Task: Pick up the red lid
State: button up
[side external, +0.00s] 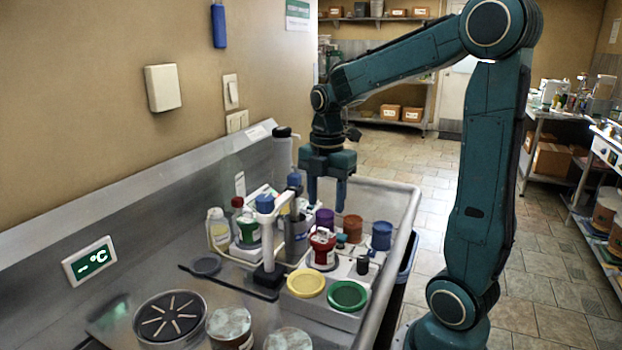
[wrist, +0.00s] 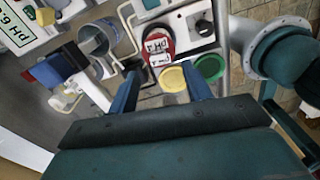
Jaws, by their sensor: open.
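A red round piece (side external: 322,240) with white marking stands on a pale block right of centre in the side view. It also shows in the wrist view (wrist: 158,46), ahead of and between my fingers. I cannot tell its lid from its body. My gripper (side external: 327,200) points down above the cluttered bench, higher than the red piece and apart from it. In the wrist view my gripper (wrist: 159,82) is open, with nothing between its fingers. A yellow lid (side external: 306,282) and a green lid (side external: 348,295) lie flat in front of the red piece.
A blue-topped post (side external: 265,235) stands left of the red piece. Purple (side external: 325,218), brown (side external: 353,228) and blue (side external: 381,235) containers stand behind it. A slotted round pot (side external: 170,318) stands at the front left. A raised metal rim (side external: 392,265) edges the bench's right side.

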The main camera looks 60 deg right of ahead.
aim_at(323, 228)
jog(key=shift+f, duration=0.8)
jog(key=shift+w+a+f, duration=0.1)
jog(key=shift+f, duration=1.2)
jog(key=shift+w+a+f, duration=0.1)
jog(key=shift+f, duration=1.2)
jog(key=c, duration=1.1)
